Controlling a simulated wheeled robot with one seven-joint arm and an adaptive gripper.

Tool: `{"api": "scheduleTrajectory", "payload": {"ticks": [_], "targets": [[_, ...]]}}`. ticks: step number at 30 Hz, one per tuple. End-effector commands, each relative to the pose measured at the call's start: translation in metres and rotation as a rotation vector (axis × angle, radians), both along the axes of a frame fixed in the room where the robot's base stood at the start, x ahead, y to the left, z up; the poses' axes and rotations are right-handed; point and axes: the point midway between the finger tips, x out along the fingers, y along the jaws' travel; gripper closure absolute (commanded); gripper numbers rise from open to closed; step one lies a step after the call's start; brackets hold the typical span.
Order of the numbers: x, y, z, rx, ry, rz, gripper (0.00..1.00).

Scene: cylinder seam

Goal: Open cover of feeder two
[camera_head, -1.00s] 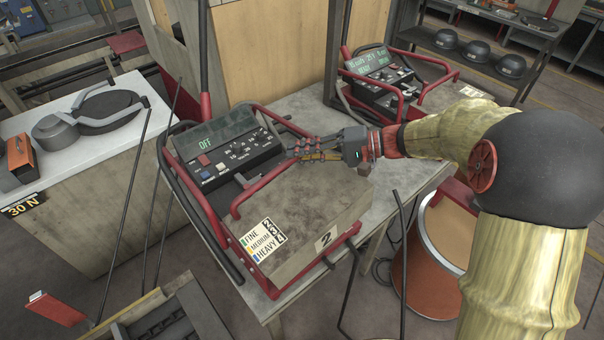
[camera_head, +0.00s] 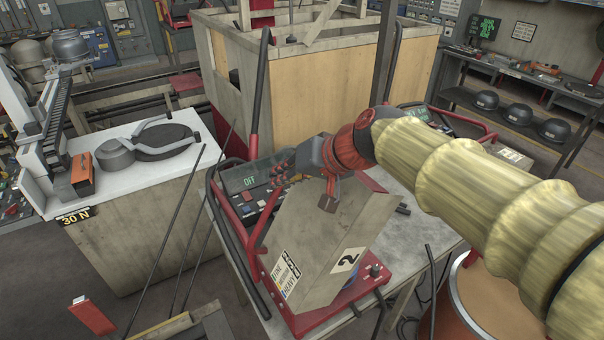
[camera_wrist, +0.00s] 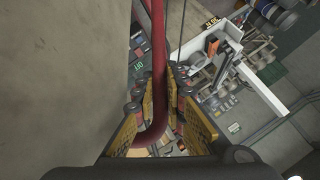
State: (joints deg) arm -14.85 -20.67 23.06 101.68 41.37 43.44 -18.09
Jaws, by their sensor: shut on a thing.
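Feeder two (camera_head: 356,307) stands on the grey table, a red-framed unit whose panel reads OFF. Its worn grey cover (camera_head: 322,228), marked 2, is raised and tilted, with a gap under its near right edge. My gripper (camera_head: 283,166) is at the cover's upper left edge, in front of part of the panel. In the wrist view my gripper (camera_wrist: 160,100) is shut around a red handle bar (camera_wrist: 158,60), with a yellow-padded finger on each side. The cover fills the left of that view. My gripper hides most of the handle in the head view.
A second red-framed feeder (camera_head: 470,128) stands behind my arm. A white-topped bench (camera_head: 130,185) is at left, with thin dark rods between it and feeder two. An orange drum (camera_head: 470,290) stands below my arm. The grey table (camera_head: 420,200) has bare room right of the cover.

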Motion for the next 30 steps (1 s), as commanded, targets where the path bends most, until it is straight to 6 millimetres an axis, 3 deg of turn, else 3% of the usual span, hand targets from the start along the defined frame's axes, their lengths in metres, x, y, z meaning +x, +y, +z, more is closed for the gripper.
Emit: {"api": "scheduleTrajectory", "payload": {"ticks": [15,30], "targets": [[-0.039,0.057,0.012,-0.217,-0.148,0.009,1.0],[-0.071,0.104,0.0,-0.41,-0.274,0.006,1.0]]}}
